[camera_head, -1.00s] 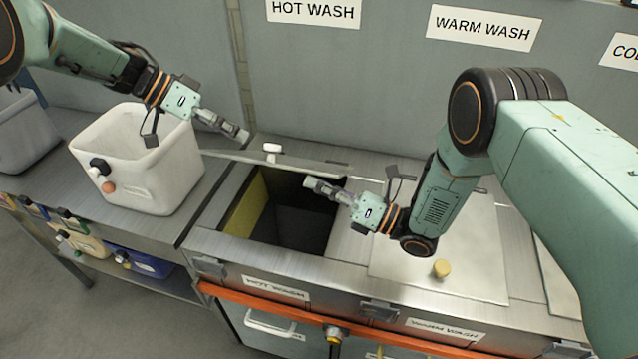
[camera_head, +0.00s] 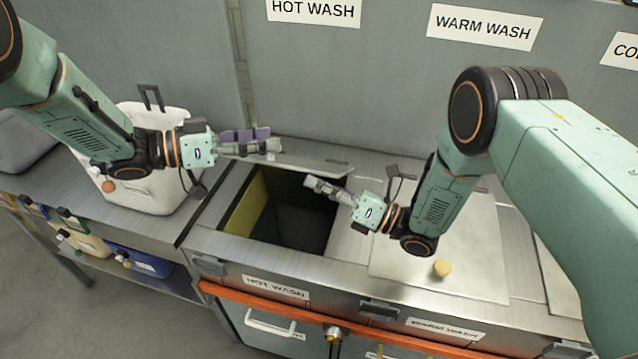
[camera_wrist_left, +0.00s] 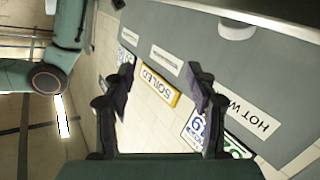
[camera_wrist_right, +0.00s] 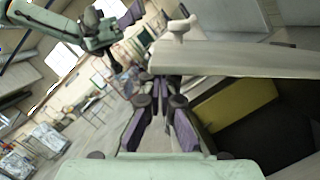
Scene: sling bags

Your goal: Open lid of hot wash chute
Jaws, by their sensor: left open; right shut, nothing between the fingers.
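The hot wash chute (camera_head: 305,243) has its dark opening uncovered, with a yellow inner side. Its thin metal lid (camera_head: 318,166) is raised at the back of the opening, seen nearly edge-on in the head view. The right wrist view shows the lid (camera_wrist_right: 235,62) with its pale knob (camera_wrist_right: 180,30) beyond my fingertips. My right gripper (camera_head: 312,183) is shut and empty at the opening's right side, just in front of the lid; contact is unclear.
A white bin (camera_head: 150,190) stands on the counter at left, partly behind my left arm. The closed warm wash lid (camera_head: 455,240) with a yellow knob (camera_head: 441,268) lies under my right arm. An orange rail (camera_head: 290,308) runs along the front. The wall stands close behind.

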